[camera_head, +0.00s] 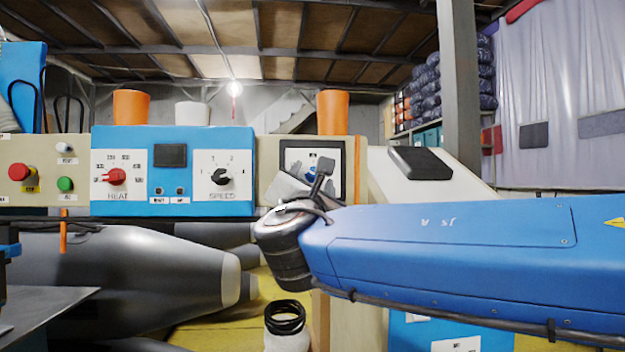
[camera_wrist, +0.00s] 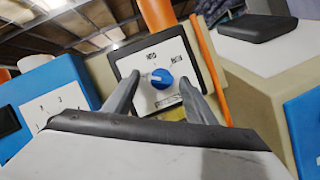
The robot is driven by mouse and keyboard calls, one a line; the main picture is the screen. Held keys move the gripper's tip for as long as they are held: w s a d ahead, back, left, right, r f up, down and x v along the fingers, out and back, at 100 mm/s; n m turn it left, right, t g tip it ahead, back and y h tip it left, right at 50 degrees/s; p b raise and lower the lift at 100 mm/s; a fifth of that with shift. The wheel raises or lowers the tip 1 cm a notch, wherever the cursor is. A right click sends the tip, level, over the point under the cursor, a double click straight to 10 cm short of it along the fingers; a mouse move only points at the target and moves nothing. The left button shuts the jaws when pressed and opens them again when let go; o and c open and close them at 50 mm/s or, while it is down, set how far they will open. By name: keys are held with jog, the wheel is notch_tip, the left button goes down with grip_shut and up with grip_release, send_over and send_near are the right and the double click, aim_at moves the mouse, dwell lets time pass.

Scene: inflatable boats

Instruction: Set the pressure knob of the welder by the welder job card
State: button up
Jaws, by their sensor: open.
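A blue knob (camera_wrist: 161,79) sits on a white dial plate (camera_wrist: 157,66) with a dark frame, on a beige panel. In the wrist view my gripper (camera_wrist: 160,84) is open, with one finger on each side of the knob. I cannot tell whether the fingers touch it. In the head view the plate (camera_head: 311,160) is partly hidden by my gripper and wrist. The blue welder box (camera_head: 172,140) to its left has a red HEAT knob (camera_head: 114,176) and a black SPEED knob (camera_head: 221,176). I cannot make out a job card.
A red button (camera_head: 19,172) and a green button (camera_head: 65,184) are at the far left. Orange cups (camera_head: 131,107) and a white cup (camera_head: 192,113) stand on top. Grey boat tubes (camera_head: 130,275) lie below. A beige cabinet with a black pad (camera_head: 420,163) stands right of the dial.

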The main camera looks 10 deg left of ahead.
jog(key=c, duration=1)
jog(key=shift+c, duration=0.2)
jog(key=shift+m, duration=0.3)
jog(key=m+h, duration=0.1)
jog(key=m, duration=0.1)
jog(key=m+g+h, duration=0.1)
jog(key=m, duration=0.1)
jog(key=m+h, duration=0.1)
jog(key=m, duration=0.1)
jog(key=shift+s+a+r+m+g, duration=0.1)
jog(key=shift+a+r+m+g, duration=0.05)
jog(key=shift+r+m+g, duration=0.2)
jog(key=m+g, duration=0.1)
jog(key=m, duration=0.2)
jog(key=m+g, duration=0.1)
jog(key=m, duration=0.2)
jog(key=shift+r+h, duration=0.2)
jog(key=shift+h, duration=0.2)
jog(key=shift+m, duration=0.25)
